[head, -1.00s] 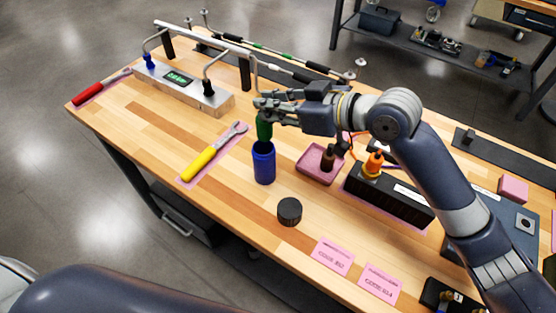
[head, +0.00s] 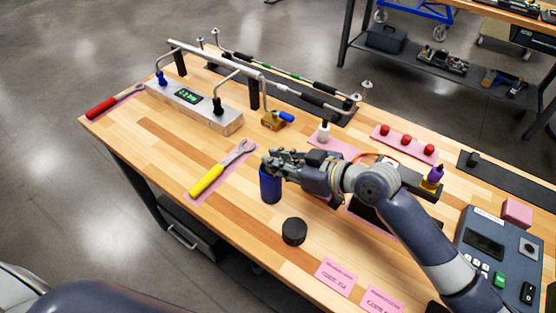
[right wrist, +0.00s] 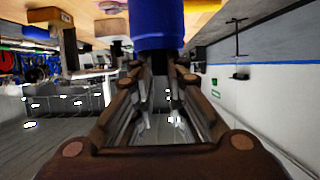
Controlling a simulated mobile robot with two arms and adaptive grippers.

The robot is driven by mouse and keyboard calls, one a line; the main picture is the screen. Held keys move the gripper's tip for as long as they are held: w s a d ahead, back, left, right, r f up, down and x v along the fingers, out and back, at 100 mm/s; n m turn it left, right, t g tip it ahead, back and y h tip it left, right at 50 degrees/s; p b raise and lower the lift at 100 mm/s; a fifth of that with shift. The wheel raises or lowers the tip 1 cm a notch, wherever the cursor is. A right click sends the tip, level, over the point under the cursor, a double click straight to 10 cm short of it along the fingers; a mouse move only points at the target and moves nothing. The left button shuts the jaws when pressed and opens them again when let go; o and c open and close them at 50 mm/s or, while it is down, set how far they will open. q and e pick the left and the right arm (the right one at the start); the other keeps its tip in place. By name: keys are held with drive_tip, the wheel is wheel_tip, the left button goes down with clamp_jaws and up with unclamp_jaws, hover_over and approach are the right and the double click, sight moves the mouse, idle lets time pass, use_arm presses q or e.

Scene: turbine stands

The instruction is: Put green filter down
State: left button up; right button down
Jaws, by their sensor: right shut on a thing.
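The blue canister (head: 271,186) stands upright on the wooden bench in the head view. My right gripper (head: 270,160) is at the canister's top opening, its fingers shut. The green filter that it holds is hidden now, within or behind the canister's rim. In the right wrist view the blue canister (right wrist: 155,22) shows at the top, just beyond my right gripper's fingers (right wrist: 158,75), and no green shows there. My left gripper is out of view.
A black round cap (head: 294,232) stands in front of the canister. A yellow wrench (head: 208,180) lies to the left, and a metal block with a display (head: 195,105) is behind it. Pink labels (head: 335,277) lie near the front edge. Bare wood lies left of the canister.

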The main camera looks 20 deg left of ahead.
drive_tip(key=shift+f, duration=0.15)
drive_tip(key=c, duration=1.6)
unclamp_jaws()
drive_tip(key=shift+r, duration=0.2)
drive_tip(key=b+v, duration=0.3)
drive_tip(key=v, duration=0.9)
drive_tip(key=shift+r, duration=0.1)
